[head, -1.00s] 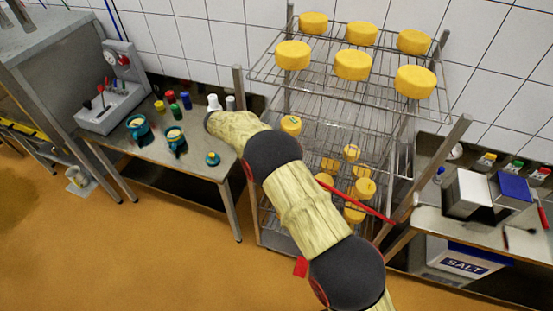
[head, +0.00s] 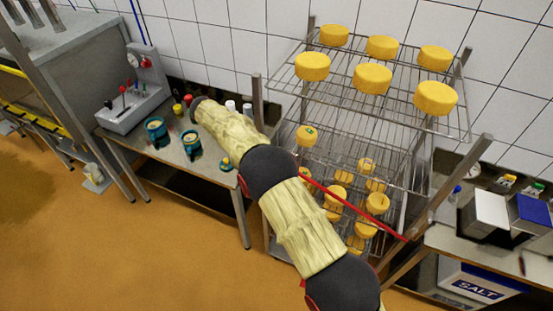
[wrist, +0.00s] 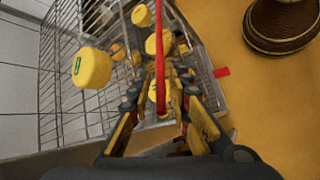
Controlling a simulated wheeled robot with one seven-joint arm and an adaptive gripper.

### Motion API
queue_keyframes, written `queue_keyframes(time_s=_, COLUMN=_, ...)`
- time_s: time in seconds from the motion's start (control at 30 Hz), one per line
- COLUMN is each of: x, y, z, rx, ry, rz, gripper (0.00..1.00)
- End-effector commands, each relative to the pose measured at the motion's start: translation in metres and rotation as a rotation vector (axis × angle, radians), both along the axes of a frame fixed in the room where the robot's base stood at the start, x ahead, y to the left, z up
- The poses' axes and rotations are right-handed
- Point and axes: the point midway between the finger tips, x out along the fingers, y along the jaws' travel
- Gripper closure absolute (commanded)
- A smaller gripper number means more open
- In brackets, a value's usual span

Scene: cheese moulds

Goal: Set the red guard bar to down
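The red guard bar (head: 355,208) is a thin bar slanting across the front of the wire rack (head: 385,140) in the head view. It drops toward the right, and its left end is hidden behind my arm. In the wrist view the bar (wrist: 160,60) runs from the top edge down between the fingers of my gripper (wrist: 167,72). The gripper looks open, with a finger on each side of the bar. Whether either finger touches it, I cannot tell. My gripper is hidden in the head view.
Yellow cheeses (head: 372,79) stand on the rack's shelves behind the bar; one (wrist: 93,67) is close to my gripper's left. A steel table (head: 170,155) with teal pots is at left. A salt bin (head: 475,285) is at lower right. Open floor lies at lower left.

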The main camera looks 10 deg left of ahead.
Motion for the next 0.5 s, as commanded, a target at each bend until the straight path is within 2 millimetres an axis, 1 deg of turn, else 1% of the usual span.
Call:
queue_keyframes(time_s=0.1, x=-0.0004, y=0.0038, z=0.0040, rx=0.000, ry=-0.001, rz=-0.001, gripper=0.81)
queue_keyframes(time_s=0.37, x=-0.0004, y=0.0042, z=0.0047, rx=-0.001, ry=0.000, rz=-0.001, gripper=0.81)
queue_keyframes(time_s=0.5, x=0.0010, y=0.0016, z=0.0067, rx=0.014, ry=-0.011, rz=-0.008, gripper=0.89)
